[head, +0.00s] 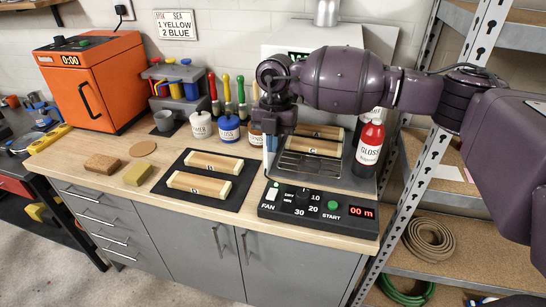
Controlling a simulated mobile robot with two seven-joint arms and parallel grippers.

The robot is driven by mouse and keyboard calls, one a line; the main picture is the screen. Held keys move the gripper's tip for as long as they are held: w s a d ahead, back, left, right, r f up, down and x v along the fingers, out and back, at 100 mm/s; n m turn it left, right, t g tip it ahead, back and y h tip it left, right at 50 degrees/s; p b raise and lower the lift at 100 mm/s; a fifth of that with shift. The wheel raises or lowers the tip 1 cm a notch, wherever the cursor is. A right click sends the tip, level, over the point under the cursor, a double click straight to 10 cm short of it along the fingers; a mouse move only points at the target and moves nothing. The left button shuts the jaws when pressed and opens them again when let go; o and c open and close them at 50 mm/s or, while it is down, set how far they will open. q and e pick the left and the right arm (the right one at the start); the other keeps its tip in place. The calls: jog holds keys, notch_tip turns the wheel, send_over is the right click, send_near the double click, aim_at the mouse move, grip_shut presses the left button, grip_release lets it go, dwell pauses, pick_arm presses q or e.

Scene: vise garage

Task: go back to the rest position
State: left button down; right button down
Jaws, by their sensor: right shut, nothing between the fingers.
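My right arm comes in from the right, and its purple gripper (270,165) points down over the bench, just left of the wire rack (310,168). The gripper is shut and empty. Two wooden blocks (316,146) lie on the rack, partly behind the gripper and arm. My left gripper is not in the picture.
Two wooden blocks (200,183) lie on a black mat (232,200). A timer panel (318,211) stands at the front right. A red gloss bottle (369,145), jars (229,127) and an orange oven (92,85) stand on the bench. Metal shelving (412,155) is at right.

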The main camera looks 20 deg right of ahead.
jog(key=shift+d+r, duration=0.1)
jog(key=shift+r, duration=0.25)
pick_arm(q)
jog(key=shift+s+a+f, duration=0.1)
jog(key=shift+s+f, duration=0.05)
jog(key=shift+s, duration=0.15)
